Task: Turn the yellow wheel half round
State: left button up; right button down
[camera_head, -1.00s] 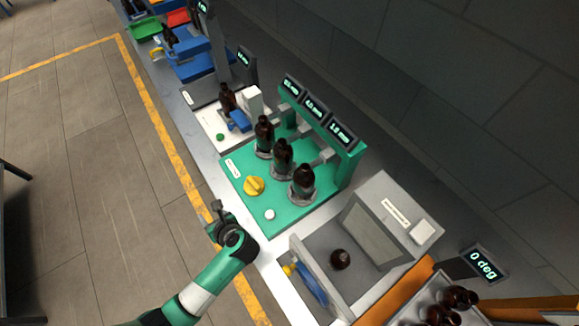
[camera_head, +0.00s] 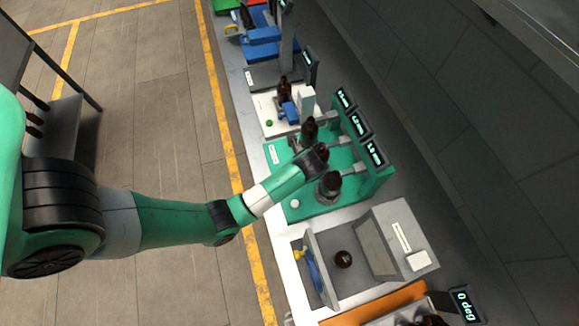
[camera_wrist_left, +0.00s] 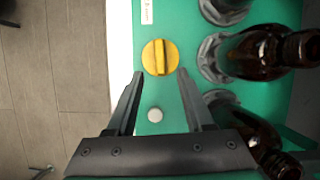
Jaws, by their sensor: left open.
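The yellow wheel (camera_wrist_left: 160,57) is a round knob with a raised bar across it, on the green station (camera_wrist_left: 207,15). In the left wrist view its bar runs up and down the picture. My left gripper (camera_wrist_left: 160,74) is open and empty, its fingertips either side of the wheel's near edge in that view; I cannot tell how high above it they are. In the head view my left arm reaches over the green station (camera_head: 310,208) and hides the wheel. My right gripper is not in view.
Amber bottles (camera_head: 329,186) stand in grey holders beside the wheel, close to my gripper. A white button (camera_wrist_left: 155,115) lies between my fingers in the left wrist view. Lit displays (camera_head: 374,152) stand behind the bottles. A grey box station (camera_head: 330,270) is on the near side.

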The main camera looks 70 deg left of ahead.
pick_arm(q)
jog(key=b+x, duration=0.1)
jog(key=x, duration=0.5)
jog(key=shift+f, duration=0.15)
grip_shut()
